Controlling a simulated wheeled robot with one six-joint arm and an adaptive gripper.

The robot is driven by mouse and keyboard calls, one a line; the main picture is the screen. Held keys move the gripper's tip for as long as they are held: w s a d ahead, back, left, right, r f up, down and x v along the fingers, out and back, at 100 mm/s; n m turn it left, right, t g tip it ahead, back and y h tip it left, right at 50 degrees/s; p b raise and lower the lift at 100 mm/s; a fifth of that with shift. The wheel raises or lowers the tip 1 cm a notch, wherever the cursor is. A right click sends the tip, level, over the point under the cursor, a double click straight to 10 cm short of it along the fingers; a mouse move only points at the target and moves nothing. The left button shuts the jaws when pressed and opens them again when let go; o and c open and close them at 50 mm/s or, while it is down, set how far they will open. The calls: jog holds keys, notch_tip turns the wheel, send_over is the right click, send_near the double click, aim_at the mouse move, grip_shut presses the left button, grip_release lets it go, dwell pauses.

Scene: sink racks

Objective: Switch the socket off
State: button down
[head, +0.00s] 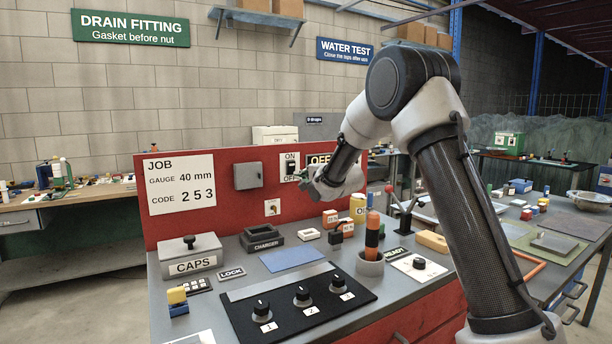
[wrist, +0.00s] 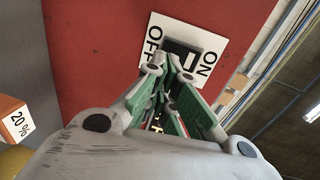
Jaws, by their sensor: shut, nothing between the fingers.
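The switch plate (head: 291,166), white with ON at the top and OFF at the bottom, is on the red panel. Its dark switch shows in the wrist view (wrist: 185,50), partly covered by my fingers; I cannot tell its position clearly. A small white socket (head: 272,207) is lower on the panel. My gripper (head: 311,182) is shut and empty, fingertips at or just in front of the plate's lower part. In the wrist view my fingers (wrist: 172,68) overlap the switch; contact is unclear.
A grey box (head: 249,175) is on the panel left of the plate. Below on the bench are a charger cradle (head: 263,239), a black panel with knobs (head: 302,296), an orange-and-black cylinder in a cup (head: 372,240) and a yellow can (head: 358,207). A blue mat (head: 291,258) is bare.

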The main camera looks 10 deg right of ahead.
jog(key=s+d+f, duration=0.1)
jog(key=s+d, duration=0.2)
jog(key=s, duration=0.7)
jog(key=shift+d+f, duration=0.15)
jog(key=shift+f, duration=0.1)
jog(key=shift+s, duration=0.1)
jog(key=s+d+r+n+g+h, duration=0.35)
jog(key=s+d, duration=0.35)
jog(key=s, duration=0.3)
jog(key=s+d+f+n+g, duration=0.1)
jog(key=s+d+n+g, duration=0.1)
jog(key=s, duration=1)
jog(key=s+d+f+n+g+h, duration=0.1)
jog(key=s+n, duration=0.4)
jog(key=s, duration=0.8)
jog(key=s+d+f+n+g, duration=0.2)
jog(key=s+f+n+g, duration=0.1)
jog(key=s, duration=0.9)
jog(key=shift+s+d+n+g, duration=0.4)
jog(key=shift+n+g, duration=0.05)
jog(key=shift+g, duration=0.5)
